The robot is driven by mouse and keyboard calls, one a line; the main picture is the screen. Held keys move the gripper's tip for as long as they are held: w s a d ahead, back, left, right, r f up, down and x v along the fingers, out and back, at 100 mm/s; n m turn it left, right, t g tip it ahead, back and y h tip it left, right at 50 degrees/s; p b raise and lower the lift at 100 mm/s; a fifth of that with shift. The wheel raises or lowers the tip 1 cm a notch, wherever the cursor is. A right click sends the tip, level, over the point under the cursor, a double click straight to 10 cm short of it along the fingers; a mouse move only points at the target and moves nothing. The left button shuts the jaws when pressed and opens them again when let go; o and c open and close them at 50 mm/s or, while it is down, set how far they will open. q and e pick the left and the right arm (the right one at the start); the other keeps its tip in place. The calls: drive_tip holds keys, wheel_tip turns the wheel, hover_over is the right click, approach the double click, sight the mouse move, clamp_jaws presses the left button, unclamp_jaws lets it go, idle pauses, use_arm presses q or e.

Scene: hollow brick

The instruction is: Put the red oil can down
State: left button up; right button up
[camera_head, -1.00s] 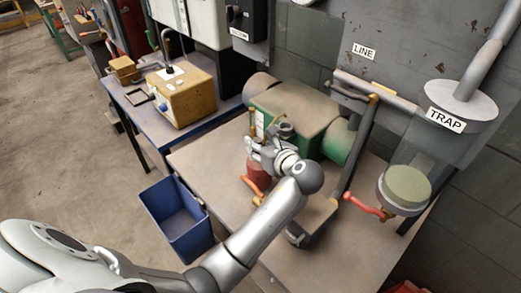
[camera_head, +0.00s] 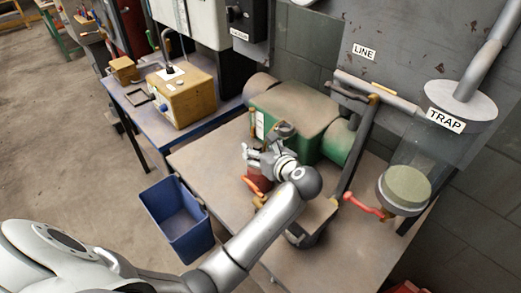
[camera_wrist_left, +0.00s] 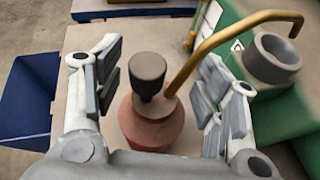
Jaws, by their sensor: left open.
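The red oil can (camera_head: 259,178) stands on the workbench (camera_head: 205,165), partly hidden behind my left gripper (camera_head: 258,155) in the head view. In the left wrist view the red can (camera_wrist_left: 152,130) has a dark knob on top and a curved brass spout reaching to the upper right. My left gripper (camera_wrist_left: 160,75) is open there, with one finger on each side of the can and visible gaps between fingers and can. The can looks upright. My right gripper is not in view.
A green machine (camera_head: 300,115) with a grey cup-like fitting (camera_wrist_left: 271,58) stands close behind the can. A blue bin (camera_head: 178,220) is on the floor at left. A red-handled valve (camera_head: 365,206) and an upright lever (camera_head: 357,150) are to the right.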

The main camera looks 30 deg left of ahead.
use_arm(q)
drive_tip(key=shift+s+d+r+p, duration=0.1)
drive_tip(key=shift+d+r+p, duration=0.05)
drive_tip(key=shift+r+p, duration=0.15)
drive_tip(key=p+v, duration=0.9)
drive_tip(key=v, duration=0.2)
drive_tip(key=shift+s+d+p, duration=0.2)
drive_tip(key=shift+d+p, duration=0.05)
drive_tip(key=shift+p, duration=0.15)
drive_tip(key=shift+f, duration=0.1)
